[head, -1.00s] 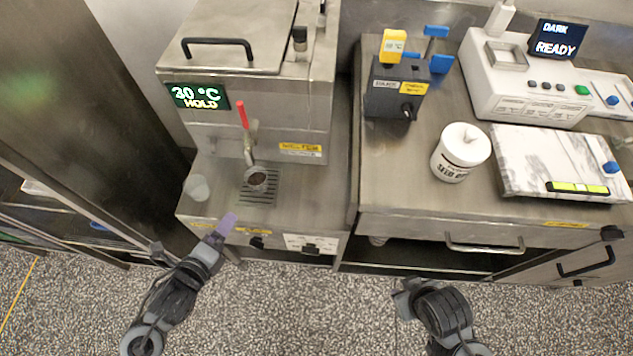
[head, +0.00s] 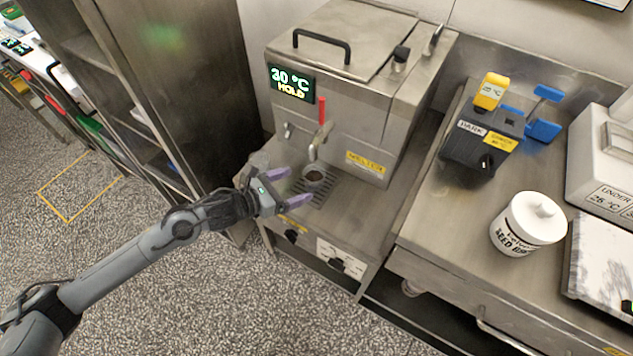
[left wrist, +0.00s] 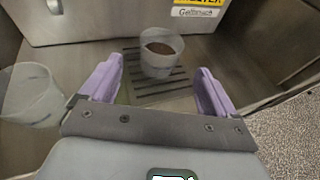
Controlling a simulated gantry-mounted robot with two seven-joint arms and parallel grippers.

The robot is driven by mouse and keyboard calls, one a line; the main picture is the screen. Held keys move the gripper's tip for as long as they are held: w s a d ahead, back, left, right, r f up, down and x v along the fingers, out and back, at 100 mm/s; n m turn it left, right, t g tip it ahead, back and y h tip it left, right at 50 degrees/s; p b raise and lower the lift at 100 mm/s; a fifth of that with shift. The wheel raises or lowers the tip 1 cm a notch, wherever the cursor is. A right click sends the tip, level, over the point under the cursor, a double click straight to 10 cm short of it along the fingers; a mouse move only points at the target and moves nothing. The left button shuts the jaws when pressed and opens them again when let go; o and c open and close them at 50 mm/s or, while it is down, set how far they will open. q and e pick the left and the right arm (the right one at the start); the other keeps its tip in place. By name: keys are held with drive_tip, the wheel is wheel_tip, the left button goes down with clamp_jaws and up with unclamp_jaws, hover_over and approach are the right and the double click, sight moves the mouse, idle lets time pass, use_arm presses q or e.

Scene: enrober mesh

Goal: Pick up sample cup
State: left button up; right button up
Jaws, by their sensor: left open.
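A small clear cup with brown contents (head: 314,178) stands upright on the slotted drip grate (head: 306,200) under the melter's spout. In the left wrist view, this cup (left wrist: 161,62) appears ahead of the fingertips, in line with the gap between them. My left gripper (head: 288,187) is open and empty, its purple fingers pointing toward the cup from the left. My right gripper is out of view.
The steel melter (head: 345,95) with a red-handled tap (head: 322,110) rises behind and above the cup. To the right, a bench holds a dark device (head: 478,140) and a white lidded seed jar (head: 527,224). A tall steel cabinet (head: 165,90) stands left.

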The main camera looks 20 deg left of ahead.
sight(305, 181)
use_arm(q)
drive_tip(key=shift+x, duration=0.95)
drive_tip(key=shift+w+d+f+b, duration=0.3)
drive_tip(key=shift+w+d+b, duration=0.05)
drive_tip(key=shift+w+b, duration=0.2)
drive_tip(key=b+x, duration=0.1)
drive_tip(key=x, duration=0.2)
drive_tip(key=shift+w+d, duration=0.1)
drive_tip(key=shift+w+d+f, duration=0.1)
drive_tip(key=shift+w+d, duration=0.2)
drive_tip(key=shift+w, duration=0.1)
drive_tip(key=shift+s, duration=0.1)
drive_tip(key=shift+c, duration=0.5)
drive_tip(key=c, duration=1.1)
